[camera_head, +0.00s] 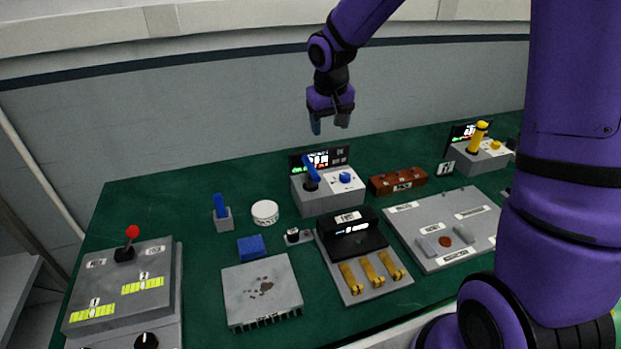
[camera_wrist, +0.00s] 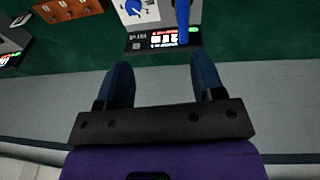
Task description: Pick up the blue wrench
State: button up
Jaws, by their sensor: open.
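No thing with a clear wrench shape can be made out. A blue upright piece (camera_head: 220,206) stands in a small grey block at the left middle of the green table, and it may be the blue wrench. A blue lever (camera_head: 311,168) stands on a light grey control box (camera_head: 325,198), and it also shows at the top of the wrist view (camera_wrist: 183,18). My gripper (camera_head: 329,127) is open and empty, high above the back of the table, behind the control box. Its two fingers (camera_wrist: 160,68) are apart in the wrist view.
A blue block (camera_head: 251,246), a white round tin (camera_head: 265,213) and a grey finned plate (camera_head: 262,290) lie near the upright piece. A panel with a red-knobbed lever (camera_head: 132,233) is at left. A brown box (camera_head: 398,181) is right of the control box. The back-left tabletop is clear.

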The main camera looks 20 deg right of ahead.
jog(key=y, duration=0.1)
send_over(311, 174)
jog(key=w+d, duration=0.2)
jog(key=shift+g, duration=0.3)
jog(key=f, duration=0.8)
jog(key=shift+s+a+f, duration=0.1)
jog(key=shift+a+f, duration=0.1)
jog(key=shift+f, duration=0.15)
jog(key=f, duration=0.5)
jog(key=shift+w+f, duration=0.25)
jog(key=shift+w, duration=0.15)
jog(key=shift+w+a+f, duration=0.15)
jog(key=shift+f, duration=1.15)
jog(key=shift+w+a+f, duration=0.15)
jog(key=shift+f, duration=1.15)
jog(key=shift+c, duration=0.3)
jog(key=c, duration=1)
